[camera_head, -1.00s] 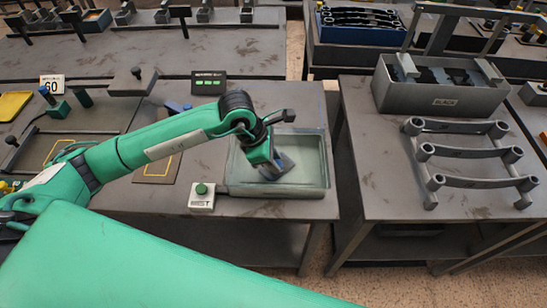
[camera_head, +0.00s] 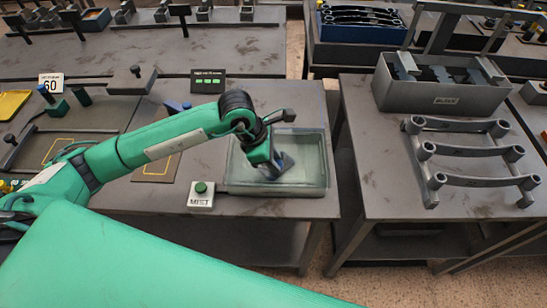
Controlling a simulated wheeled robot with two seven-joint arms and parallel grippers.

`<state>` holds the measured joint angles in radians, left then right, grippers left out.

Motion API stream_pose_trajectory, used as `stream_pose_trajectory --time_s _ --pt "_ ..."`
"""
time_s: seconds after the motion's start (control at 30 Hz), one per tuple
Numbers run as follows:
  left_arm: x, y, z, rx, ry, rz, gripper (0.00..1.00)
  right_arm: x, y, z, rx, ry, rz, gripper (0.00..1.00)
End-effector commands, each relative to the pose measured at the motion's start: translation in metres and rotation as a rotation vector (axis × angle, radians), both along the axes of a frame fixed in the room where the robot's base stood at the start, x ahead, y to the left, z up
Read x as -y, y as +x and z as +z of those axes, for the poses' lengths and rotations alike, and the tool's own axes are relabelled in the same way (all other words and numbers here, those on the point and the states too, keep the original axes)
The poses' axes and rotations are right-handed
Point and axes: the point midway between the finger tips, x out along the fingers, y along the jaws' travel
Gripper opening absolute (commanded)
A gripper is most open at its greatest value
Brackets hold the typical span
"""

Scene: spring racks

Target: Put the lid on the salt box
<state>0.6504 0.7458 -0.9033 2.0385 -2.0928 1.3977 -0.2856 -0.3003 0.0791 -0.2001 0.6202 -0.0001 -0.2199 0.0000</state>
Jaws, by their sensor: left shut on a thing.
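The salt box (camera_head: 222,188) is a low, wide box with a pale green inside, at the right end of the middle bench. A clear, glass-like lid (camera_head: 308,172) appears to lie over its opening, its edges close to the box rim. Whether it is fully seated I cannot tell. My left gripper (camera_head: 275,166) is over the middle of the box, pointing down and shut on a dark blue-grey piece that seems to be the lid's handle. The fingertips are partly hidden by the gripper body. My right gripper is not in view.
A white button box (camera_head: 201,196) with a green button stands at the salt box's front left corner. A small display (camera_head: 208,82) with green lights stands behind. On the right bench are a grey bin (camera_head: 440,97) and a rack of dark bars (camera_head: 470,152).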

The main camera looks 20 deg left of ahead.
Motion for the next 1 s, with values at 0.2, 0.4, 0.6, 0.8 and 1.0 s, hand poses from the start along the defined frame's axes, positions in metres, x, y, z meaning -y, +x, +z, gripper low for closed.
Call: stream_pose_trajectory --time_s 0.2,0.4,0.6,0.8,1.0 --pt "0.0 0.0004 -0.0037 0.002 0.0 0.0 0.0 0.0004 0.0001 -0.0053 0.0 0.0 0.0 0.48" --pt "0.0001 0.0003 -0.0036 0.002 -0.001 -0.001 0.52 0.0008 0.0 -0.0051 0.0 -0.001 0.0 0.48" --pt "0.0001 0.0001 -0.0041 0.001 0.0 0.0 0.52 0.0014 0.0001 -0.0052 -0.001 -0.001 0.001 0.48" --pt "-0.0001 -0.0002 -0.0048 -0.001 0.001 0.0 0.74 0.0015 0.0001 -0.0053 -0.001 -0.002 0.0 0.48" --pt "0.0 0.0 -0.0043 0.0 0.0 0.0 0.74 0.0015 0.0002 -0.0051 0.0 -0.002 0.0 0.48"
